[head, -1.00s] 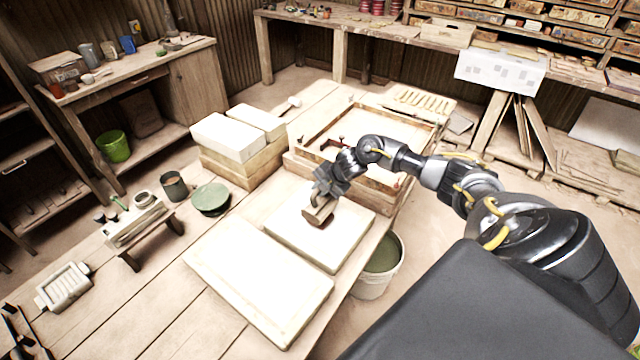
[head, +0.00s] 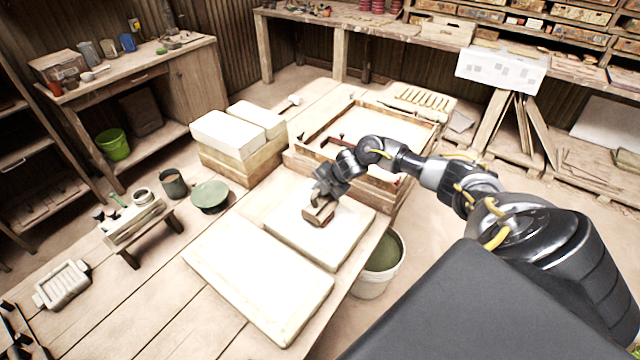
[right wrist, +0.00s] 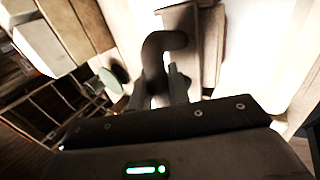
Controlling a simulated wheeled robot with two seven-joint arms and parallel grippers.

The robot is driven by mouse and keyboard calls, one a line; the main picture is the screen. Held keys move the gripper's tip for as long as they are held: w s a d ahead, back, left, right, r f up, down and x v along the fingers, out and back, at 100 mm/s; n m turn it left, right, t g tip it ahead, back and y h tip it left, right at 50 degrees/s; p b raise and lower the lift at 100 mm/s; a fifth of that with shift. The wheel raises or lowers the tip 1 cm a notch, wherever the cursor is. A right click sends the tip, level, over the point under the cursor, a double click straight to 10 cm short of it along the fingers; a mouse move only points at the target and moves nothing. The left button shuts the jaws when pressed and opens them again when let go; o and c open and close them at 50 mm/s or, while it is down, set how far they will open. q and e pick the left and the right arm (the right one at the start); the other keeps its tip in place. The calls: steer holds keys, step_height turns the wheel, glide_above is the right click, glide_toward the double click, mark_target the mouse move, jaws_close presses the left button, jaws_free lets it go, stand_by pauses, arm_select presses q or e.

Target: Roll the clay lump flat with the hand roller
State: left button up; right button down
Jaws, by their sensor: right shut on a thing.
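My right gripper (head: 325,190) is shut on the hand roller and holds it low over the pale slab (head: 345,243) near the table's right edge. The roller (head: 317,214) shows as a small brown piece just below the fingers. In the right wrist view, a dark curved part, apparently the roller's handle (right wrist: 158,52), lies at the fingers, with a beige part (right wrist: 208,45) beside it. I cannot make out the clay lump apart from the roller; it may be hidden under it. I cannot tell whether the roller touches anything below. My left gripper is out of view.
A second pale slab (head: 255,285) lies in front. White blocks (head: 228,133) on wood stand behind left, and a wooden-framed press bed (head: 410,125) behind right. A green-topped bowl (head: 210,195) and small bench (head: 140,225) are left. A bucket (head: 378,280) stands beyond the right edge.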

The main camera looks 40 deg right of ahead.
steer(key=shift+f+b, duration=0.5)
steer(key=shift+f, duration=0.15)
steer(key=shift+s, duration=0.1)
